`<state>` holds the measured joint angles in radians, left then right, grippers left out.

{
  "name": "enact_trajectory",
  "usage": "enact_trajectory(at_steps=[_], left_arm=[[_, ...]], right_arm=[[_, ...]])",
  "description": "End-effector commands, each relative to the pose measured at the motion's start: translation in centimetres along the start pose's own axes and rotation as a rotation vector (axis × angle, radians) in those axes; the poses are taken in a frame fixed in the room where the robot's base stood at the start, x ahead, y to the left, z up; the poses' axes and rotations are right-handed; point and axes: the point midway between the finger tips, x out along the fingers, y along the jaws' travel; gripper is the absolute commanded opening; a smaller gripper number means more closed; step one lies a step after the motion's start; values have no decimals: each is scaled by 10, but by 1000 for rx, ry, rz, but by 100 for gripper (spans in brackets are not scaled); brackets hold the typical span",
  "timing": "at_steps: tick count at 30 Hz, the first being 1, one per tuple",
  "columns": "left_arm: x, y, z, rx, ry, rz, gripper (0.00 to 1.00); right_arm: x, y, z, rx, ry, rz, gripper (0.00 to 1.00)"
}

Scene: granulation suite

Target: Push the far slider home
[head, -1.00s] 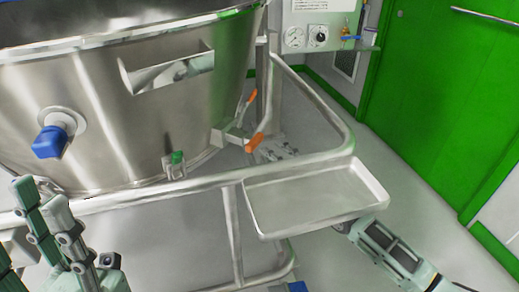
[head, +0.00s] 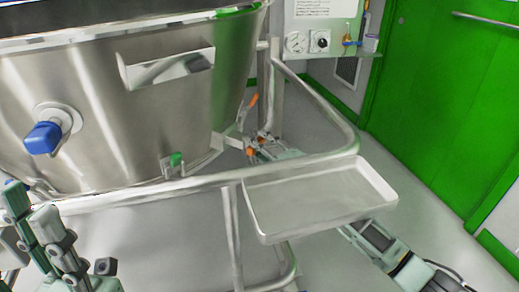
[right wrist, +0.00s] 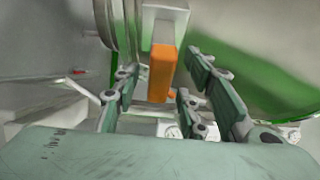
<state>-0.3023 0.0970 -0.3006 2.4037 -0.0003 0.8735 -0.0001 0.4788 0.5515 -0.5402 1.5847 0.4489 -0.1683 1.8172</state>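A steel vessel (head: 95,110) fills the left of the head view. Low on its right side are a thin orange-tipped lever (head: 252,101) and a second orange-ended part, partly covered by my right gripper (head: 258,145). I cannot tell for certain which part is the far slider. In the right wrist view, an orange block (right wrist: 162,74) on a pale bar stands between the spread fingers of my right gripper (right wrist: 155,95). The gripper is open around it; contact is not clear. My left gripper (head: 30,215) is at the lower left, away from these parts, its fingers apart.
A tubular steel rail (head: 150,194) runs around the vessel and carries an empty tray (head: 390,198) above my right arm. A green tab (head: 176,159) and a blue knob (head: 42,138) are on the vessel. A gauge panel (head: 318,41) and green doors (head: 440,110) stand behind.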

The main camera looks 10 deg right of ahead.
Motion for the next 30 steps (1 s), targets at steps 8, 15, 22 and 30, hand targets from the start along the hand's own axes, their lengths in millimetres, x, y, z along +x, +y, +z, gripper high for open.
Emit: enact_trajectory(at_steps=[8,15,22,30], left_arm=[[0,0,0,0,0,0,40],[0,0,0,0,1,0,40],[0,0,0,0,0,-1,40],[3,0,-2,0,1,-2,40]], right_arm=[[0,0,0,0,0,0,21],[0,0,0,0,0,0,0],[0,0,0,1,0,1,0],[17,-1,6,7,2,-1,0]])
